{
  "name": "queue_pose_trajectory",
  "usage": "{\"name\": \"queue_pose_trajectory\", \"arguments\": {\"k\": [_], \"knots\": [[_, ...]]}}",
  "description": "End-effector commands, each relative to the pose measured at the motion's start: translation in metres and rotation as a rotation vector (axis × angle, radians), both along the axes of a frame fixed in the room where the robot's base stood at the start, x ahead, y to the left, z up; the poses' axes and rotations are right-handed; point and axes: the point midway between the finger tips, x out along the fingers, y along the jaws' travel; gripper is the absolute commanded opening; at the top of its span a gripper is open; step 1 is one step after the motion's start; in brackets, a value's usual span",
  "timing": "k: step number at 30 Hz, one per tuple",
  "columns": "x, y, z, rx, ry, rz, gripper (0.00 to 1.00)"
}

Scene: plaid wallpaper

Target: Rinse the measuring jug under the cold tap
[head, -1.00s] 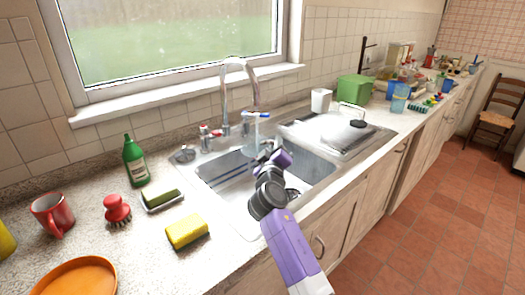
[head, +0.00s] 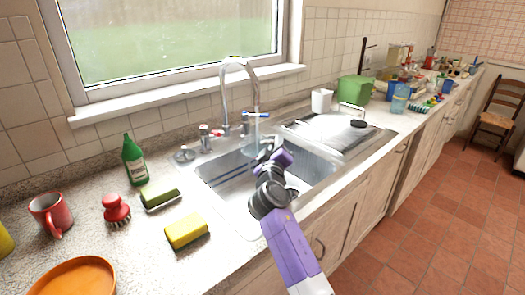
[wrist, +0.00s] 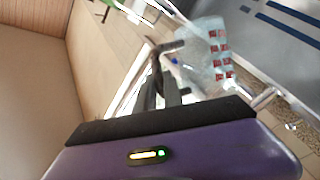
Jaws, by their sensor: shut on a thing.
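The measuring jug (wrist: 215,55) is clear with red markings, seen beyond my fingers in the wrist view. My gripper (head: 264,152) is shut on it over the back part of the steel sink (head: 222,187). In the head view the jug is hard to make out against the sink. The tall curved tap (head: 226,95) stands behind the sink, and its spout end is above my gripper. A red-marked tap handle (head: 204,131) is at its left.
Left of the sink are a yellow sponge (head: 187,231), a green scourer (head: 160,197), a red brush (head: 116,211), a green bottle (head: 134,160) and a red mug (head: 51,214). The drainer (head: 355,142) on the right holds a pale plate.

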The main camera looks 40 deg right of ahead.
Motion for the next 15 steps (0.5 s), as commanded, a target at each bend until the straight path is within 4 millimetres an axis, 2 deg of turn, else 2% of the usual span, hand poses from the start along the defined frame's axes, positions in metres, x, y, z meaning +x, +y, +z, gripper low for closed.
{"name": "queue_pose_trajectory", "arguments": {"k": [15], "knots": [[0.0033,0.0099,0.0003,-0.002,-0.001,0.002,0.00]]}}
